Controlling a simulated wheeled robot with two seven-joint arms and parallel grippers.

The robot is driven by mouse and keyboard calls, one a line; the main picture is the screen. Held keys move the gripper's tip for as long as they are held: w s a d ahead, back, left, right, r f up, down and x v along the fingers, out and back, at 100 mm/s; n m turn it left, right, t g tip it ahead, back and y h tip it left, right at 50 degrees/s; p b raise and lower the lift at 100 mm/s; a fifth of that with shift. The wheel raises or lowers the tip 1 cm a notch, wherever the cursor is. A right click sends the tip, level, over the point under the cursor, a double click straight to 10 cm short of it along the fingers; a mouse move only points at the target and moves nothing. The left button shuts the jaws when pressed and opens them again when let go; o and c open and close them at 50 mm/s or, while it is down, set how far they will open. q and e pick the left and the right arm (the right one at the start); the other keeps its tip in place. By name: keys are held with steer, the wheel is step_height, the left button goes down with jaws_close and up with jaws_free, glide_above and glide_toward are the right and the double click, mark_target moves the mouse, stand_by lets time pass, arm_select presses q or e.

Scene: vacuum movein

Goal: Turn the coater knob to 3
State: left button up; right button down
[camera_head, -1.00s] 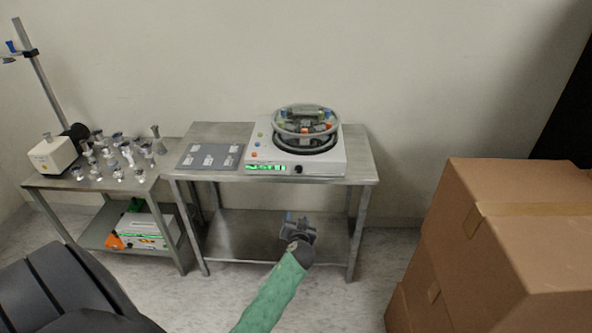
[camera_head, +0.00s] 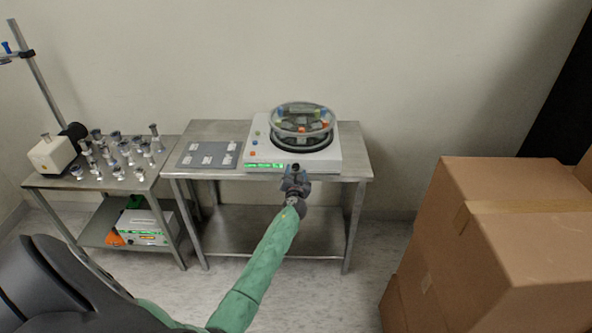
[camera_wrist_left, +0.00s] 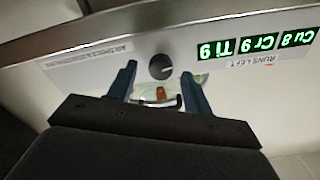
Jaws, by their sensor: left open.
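The coater (camera_head: 261,151) is a white box with a clear round dome (camera_head: 302,118) on top, standing on the right steel table. Its front panel has a lit green display, which also shows in the left wrist view (camera_wrist_left: 258,43). The round dark knob (camera_wrist_left: 160,66) is on that panel in the left wrist view, with a pale mark on it. My left gripper (camera_head: 295,171) is in front of the panel, its blue fingers (camera_wrist_left: 163,82) open on both sides of the knob's line, apart from it. In the head view the gripper hides the knob. My right gripper is not in view.
A grey plate with white labels (camera_head: 208,155) lies left of the coater. A lower table (camera_head: 60,183) with several small metal pieces and a stand is farther left. Cardboard boxes (camera_head: 470,230) stand on the right. Floor is clear before the table.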

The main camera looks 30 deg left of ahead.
arm_select(q)
steer(key=shift+w+a, duration=0.3)
steer(key=shift+w, duration=0.1)
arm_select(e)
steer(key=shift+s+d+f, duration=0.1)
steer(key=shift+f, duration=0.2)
arm_select(q)
steer(key=c, duration=1)
steer(key=shift+o, duration=0.2)
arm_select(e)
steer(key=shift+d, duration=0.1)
